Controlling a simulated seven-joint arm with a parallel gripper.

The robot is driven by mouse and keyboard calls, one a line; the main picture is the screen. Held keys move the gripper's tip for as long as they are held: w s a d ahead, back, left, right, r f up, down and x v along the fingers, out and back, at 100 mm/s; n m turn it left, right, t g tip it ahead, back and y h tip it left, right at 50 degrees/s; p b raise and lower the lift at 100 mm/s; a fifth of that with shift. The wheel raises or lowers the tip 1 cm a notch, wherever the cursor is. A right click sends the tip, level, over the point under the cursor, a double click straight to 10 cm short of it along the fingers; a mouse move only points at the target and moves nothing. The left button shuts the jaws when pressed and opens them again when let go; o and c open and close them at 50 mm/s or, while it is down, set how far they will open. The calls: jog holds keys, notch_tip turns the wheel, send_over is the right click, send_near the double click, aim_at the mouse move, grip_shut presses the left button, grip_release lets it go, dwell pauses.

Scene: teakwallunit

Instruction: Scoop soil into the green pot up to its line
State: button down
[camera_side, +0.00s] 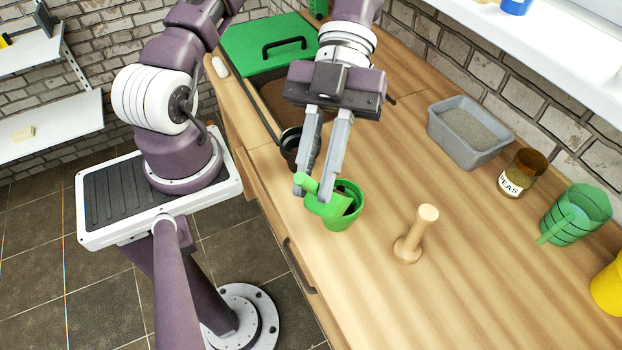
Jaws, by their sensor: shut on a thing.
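My gripper (318,180) is shut on a green scoop (325,205) and points down at the front part of the bench. The scoop is tilted over the green pot (341,221) and covers part of its rim. A bin of brown soil (274,95) is sunk in the bench behind my gripper, partly covered by a green lid (258,47) with a black handle.
A dark pot (290,147) stands just behind my gripper. A wooden tamper (413,236) stands right of the green pot. A grey tub (468,132), a jar marked PEAS (521,173), green stacked pots (575,213) and something yellow (609,286) line the right side. The bench centre is clear.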

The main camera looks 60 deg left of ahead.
jog(key=shift+w+a+r+g+h, duration=0.4)
jog(key=shift+w+g, duration=0.1)
jog(key=shift+w, duration=0.1)
jog(key=shift+w+a+r+g+h, duration=0.3)
jog(key=shift+w+r+g+h, duration=0.1)
jog(key=shift+w+g, duration=0.15)
jog(key=s+t+y, duration=0.1)
jog(key=s+d+t, duration=0.1)
jog(key=s+d+t+y, duration=0.1)
jog(key=shift+s+d+r+y, duration=0.1)
jog(key=shift+s+r+y, duration=0.15)
jog(key=shift+s+y, duration=0.1)
jog(key=s+d+f+m+t+y, duration=0.1)
jog(key=s+f+t+y, duration=0.3)
jog(key=t, duration=0.4)
jog(key=shift+d+f+y, duration=0.35)
jog(key=shift+d+f, duration=0.35)
jog(key=shift+d, duration=0.2)
